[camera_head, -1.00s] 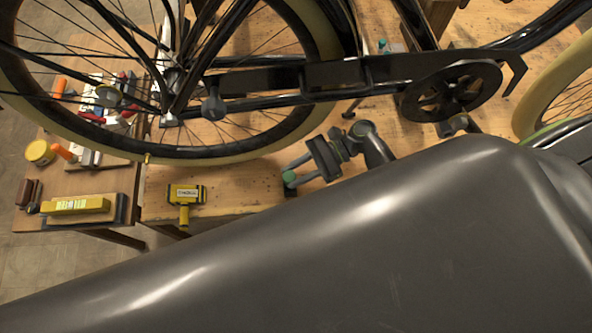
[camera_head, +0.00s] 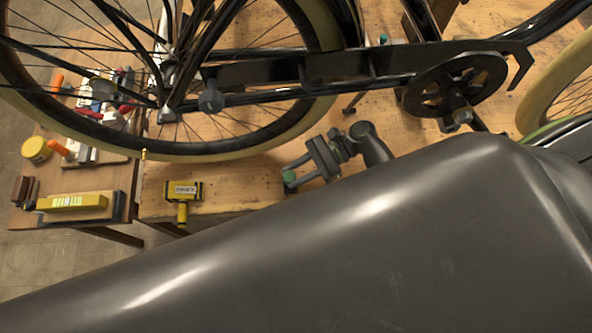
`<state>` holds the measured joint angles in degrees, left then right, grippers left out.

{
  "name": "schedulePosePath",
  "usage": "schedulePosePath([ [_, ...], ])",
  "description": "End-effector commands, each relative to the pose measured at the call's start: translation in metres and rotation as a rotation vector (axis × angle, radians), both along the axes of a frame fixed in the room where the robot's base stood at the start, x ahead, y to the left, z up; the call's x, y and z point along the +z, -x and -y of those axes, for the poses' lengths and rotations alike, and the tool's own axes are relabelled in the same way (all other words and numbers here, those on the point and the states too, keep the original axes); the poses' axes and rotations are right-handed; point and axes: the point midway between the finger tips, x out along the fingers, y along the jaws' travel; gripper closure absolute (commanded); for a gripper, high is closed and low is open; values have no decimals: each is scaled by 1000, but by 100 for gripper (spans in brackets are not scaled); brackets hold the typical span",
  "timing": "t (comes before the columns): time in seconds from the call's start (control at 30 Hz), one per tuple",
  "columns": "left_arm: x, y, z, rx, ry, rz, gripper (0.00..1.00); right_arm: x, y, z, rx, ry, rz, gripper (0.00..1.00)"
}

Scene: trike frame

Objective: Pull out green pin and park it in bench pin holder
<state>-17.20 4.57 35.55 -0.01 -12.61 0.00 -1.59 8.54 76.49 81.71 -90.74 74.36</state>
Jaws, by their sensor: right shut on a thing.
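My right gripper (camera_head: 294,168) is over the wooden bench, below the trike wheel in the picture. It is shut, with the green pin (camera_head: 289,175) at its fingertips; only the pin's small rounded green end shows clearly. The pin is left of the gripper body and apart from the black trike frame (camera_head: 350,68). Another small green thing (camera_head: 383,39) shows behind the frame; I cannot tell what it is. I cannot make out the pin holder. My left gripper is not in view.
The wheel (camera_head: 215,152) and chainring (camera_head: 455,88) stand close above the gripper. A yellow labelled tool (camera_head: 183,191) lies on the wooden bench (camera_head: 240,190). A yellow block (camera_head: 72,202), a yellow tin (camera_head: 36,149) and several tools crowd the left. A large dark grey surface hides the lower picture.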

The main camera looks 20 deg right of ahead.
Motion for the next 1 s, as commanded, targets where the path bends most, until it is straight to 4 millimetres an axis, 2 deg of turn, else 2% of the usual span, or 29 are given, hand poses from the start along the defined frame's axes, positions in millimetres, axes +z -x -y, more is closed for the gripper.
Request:
schedulePosePath([
  [0.47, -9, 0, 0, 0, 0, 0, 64, -13, 0, 0, 0, 0, 1, 93],
  [0.5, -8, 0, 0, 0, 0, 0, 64, -12, 0, 0, 0, 0, 1, 68],
  [0.67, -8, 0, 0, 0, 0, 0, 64, -12, 0, 0, 0, 0, 1, 47],
  [1.0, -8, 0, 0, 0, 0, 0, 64, -12, 0, 3, 0, 1, 0, 45],
])
